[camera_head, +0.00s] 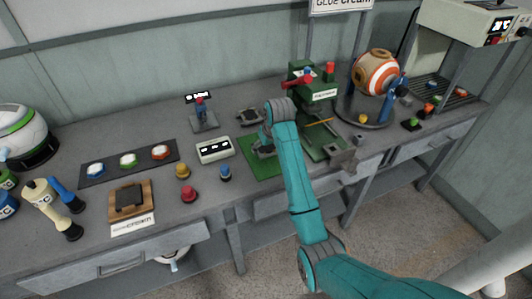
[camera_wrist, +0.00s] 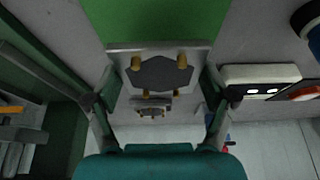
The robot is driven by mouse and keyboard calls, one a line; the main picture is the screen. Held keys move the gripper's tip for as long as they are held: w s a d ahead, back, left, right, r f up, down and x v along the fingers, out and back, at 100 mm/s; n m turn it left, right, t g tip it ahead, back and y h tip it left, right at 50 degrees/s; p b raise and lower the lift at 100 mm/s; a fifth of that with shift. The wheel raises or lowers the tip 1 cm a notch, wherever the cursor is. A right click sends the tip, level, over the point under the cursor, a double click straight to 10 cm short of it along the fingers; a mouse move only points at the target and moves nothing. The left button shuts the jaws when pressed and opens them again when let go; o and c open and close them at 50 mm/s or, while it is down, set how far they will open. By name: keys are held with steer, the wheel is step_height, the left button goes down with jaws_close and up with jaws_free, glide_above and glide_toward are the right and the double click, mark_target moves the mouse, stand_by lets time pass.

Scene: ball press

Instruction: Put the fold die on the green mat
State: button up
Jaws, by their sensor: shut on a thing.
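My gripper (camera_head: 263,147) is shut on a grey metal die with brass pins (camera_wrist: 160,72), which I take to be the fold die. The wrist view shows the die between both fingers. The green mat (camera_head: 259,173) lies under my gripper in the head view, partly hidden by my arm; it also shows at the top of the wrist view (camera_wrist: 155,20). The held die overlaps the mat's edge in the wrist view. I cannot tell whether it touches the mat. In the head view my gripper mostly hides the die.
A similar grey piece (camera_head: 250,117) lies on the table behind the mat. A white box with dark slots (camera_head: 214,151) stands left of the mat. The green press (camera_head: 312,85) stands to the right. Yellow (camera_head: 183,171), red (camera_head: 189,193) and blue (camera_head: 225,172) knobs stand to the left.

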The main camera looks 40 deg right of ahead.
mark_target(268, 150)
steer(key=shift+f, duration=1.45)
steer(key=shift+f, duration=0.15)
steer(key=o, duration=1.2)
steer(key=shift+s+r, duration=0.15)
steer(key=shift+r, duration=0.35)
steer(key=v, duration=1.1)
steer(key=shift+s+r, duration=0.1)
